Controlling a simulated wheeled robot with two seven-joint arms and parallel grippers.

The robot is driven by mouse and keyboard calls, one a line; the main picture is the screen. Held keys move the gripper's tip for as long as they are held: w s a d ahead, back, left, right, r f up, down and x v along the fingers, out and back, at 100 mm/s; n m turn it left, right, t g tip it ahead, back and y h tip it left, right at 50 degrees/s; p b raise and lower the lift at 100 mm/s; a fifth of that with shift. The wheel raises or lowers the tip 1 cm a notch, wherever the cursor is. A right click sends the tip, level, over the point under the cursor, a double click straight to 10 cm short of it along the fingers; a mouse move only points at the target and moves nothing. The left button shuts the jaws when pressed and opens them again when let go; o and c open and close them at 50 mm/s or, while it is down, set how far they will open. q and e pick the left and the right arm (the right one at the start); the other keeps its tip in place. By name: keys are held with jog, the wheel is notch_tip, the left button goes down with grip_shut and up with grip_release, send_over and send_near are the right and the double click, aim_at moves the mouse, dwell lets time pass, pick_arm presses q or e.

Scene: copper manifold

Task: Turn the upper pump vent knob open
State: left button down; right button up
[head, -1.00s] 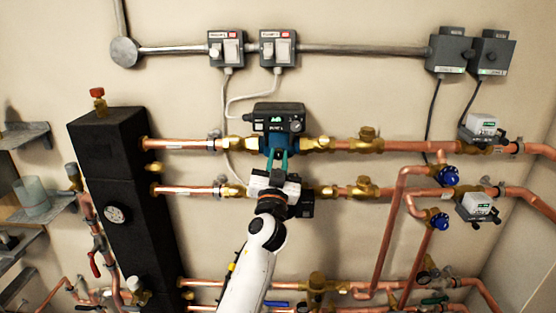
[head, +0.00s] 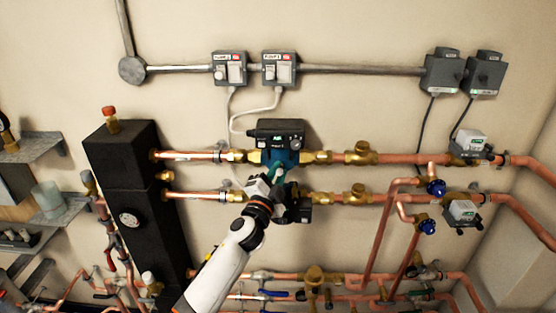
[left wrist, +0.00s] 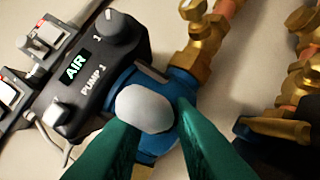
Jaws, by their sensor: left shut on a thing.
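The upper pump (head: 278,138) is a blue body with a dark control box, set in the upper copper pipe. In the left wrist view its box (left wrist: 92,68) reads "AIR" and "PUMP 1". The vent knob (left wrist: 145,106) is a smooth pale grey round cap on the front of the blue body. My left gripper (head: 279,171) comes up from below to the pump. In the left wrist view, the green fingers of my left gripper (left wrist: 150,122) are shut on the vent knob, one on each side. My right gripper is not in view.
The lower pump (head: 300,208) sits just below, partly behind my left gripper. Copper pipes (head: 410,158) with brass valves run to both sides. A black vertical header (head: 122,170) stands at the left.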

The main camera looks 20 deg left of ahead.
pick_arm(q)
jog(key=m+g+p, duration=0.1)
jog(key=m+p, duration=0.3)
jog(key=p, duration=0.1)
jog(key=m+g+p, duration=0.2)
jog(key=m+p, duration=0.2)
jog(key=p, duration=0.2)
jog(key=shift+r+m+h, duration=0.15)
jog(key=shift+m+h, duration=0.15)
jog(key=shift+h, duration=0.1)
jog(key=c, duration=1.3)
grip_release()
jog(key=shift+o, duration=0.2)
jog(key=s+a+r+b, duration=0.1)
jog(key=s+b, duration=0.1)
jog(key=s, duration=1)
jog(key=shift+a, duration=0.15)
